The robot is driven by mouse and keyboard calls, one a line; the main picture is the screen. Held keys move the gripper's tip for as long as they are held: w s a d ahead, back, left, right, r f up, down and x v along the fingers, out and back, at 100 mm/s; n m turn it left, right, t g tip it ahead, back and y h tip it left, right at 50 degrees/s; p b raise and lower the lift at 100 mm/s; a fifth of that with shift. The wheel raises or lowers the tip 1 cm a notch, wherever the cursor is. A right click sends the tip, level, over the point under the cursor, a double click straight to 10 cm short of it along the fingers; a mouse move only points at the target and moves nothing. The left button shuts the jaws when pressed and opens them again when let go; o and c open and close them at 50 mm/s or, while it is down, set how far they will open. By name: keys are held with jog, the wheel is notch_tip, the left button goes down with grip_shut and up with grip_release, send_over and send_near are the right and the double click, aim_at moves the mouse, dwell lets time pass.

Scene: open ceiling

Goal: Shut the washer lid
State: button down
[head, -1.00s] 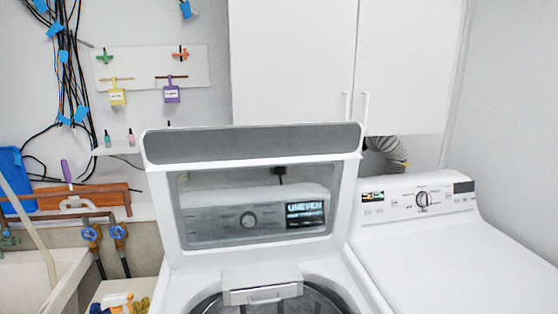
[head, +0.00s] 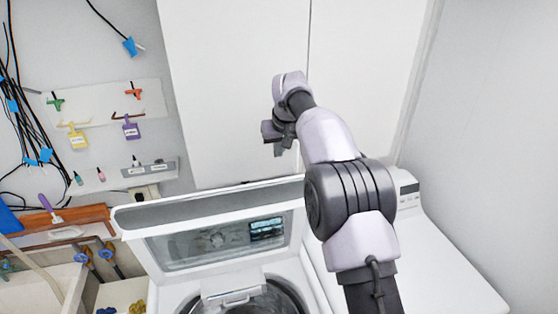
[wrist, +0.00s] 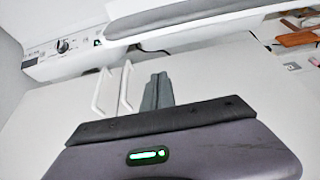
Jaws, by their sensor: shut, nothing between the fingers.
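The washer lid (head: 205,206) is raised, a white frame with a grey edge and a glass window. It stands tilted up behind the washer's open drum (head: 262,299) in the head view. The wrist view shows part of the lid (wrist: 185,17) along the top. My gripper (head: 271,134) is up in front of the white cabinet, above the lid and apart from it. In the wrist view its fingers (wrist: 158,92) are together with nothing between them. My arm hides the right side of the washer.
The white cabinet (head: 235,90) is behind my gripper; its two handles (wrist: 115,90) show in the wrist view. A white dryer (head: 440,270) stands right of the washer. A shelf (head: 150,172), pegboard and pipes are at the left.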

jog(key=d+p+x, duration=0.1)
jog(key=p+x, duration=0.1)
jog(key=x, duration=0.5)
jog(key=s, duration=0.3)
jog(key=shift+s+d+f+b, duration=0.15)
jog(key=shift+f+b, duration=0.05)
jog(key=shift+b, duration=0.2)
jog(key=shift+f, duration=0.15)
